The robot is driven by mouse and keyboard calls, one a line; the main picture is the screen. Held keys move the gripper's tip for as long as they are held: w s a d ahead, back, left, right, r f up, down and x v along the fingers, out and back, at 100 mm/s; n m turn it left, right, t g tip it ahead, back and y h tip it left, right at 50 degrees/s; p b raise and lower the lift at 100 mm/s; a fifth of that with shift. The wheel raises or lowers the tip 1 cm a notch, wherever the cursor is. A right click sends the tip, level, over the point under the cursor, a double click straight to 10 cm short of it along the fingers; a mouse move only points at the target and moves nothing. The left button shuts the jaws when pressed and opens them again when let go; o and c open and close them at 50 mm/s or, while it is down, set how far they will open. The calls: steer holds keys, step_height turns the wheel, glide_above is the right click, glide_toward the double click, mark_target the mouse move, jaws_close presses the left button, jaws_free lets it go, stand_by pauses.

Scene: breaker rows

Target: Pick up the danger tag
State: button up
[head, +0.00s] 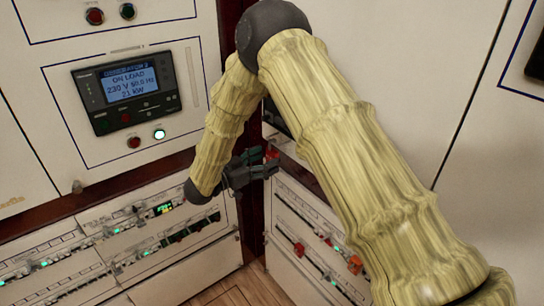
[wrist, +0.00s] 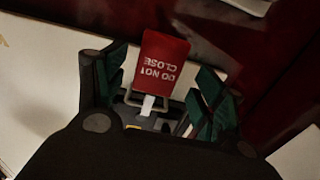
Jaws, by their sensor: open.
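The danger tag (wrist: 162,62) is a red card with white "DO NOT CLOSE" lettering, upside down in the wrist view. A metal loop and a white strip show below it. My gripper (wrist: 163,84) is open, with one dark green-padded finger on each side of the tag; I see gaps between the pads and the card. In the head view my gripper (head: 265,163) is at the corner between the two cabinet faces, and a small red patch of the tag (head: 272,153) shows beside its fingertips. My arm hides much around it.
A generator panel with a lit display (head: 128,84) is on the left cabinet. Breaker rows run along the lower left (head: 150,226) and lower right (head: 318,245), close to my gripper. A dark red post (head: 253,222) stands in the corner.

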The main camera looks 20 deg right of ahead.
mark_target(270, 157)
steer(key=x, duration=0.2)
steer(key=shift+d+r, duration=0.2)
steer(key=shift+d, duration=0.1)
steer(key=shift+w+d+f, duration=0.1)
steer(key=shift+w+d, duration=0.05)
steer(key=shift+d, duration=0.2)
steer(key=shift+c, duration=0.4)
steer(key=c, duration=1)
steer(key=shift+c, duration=0.2)
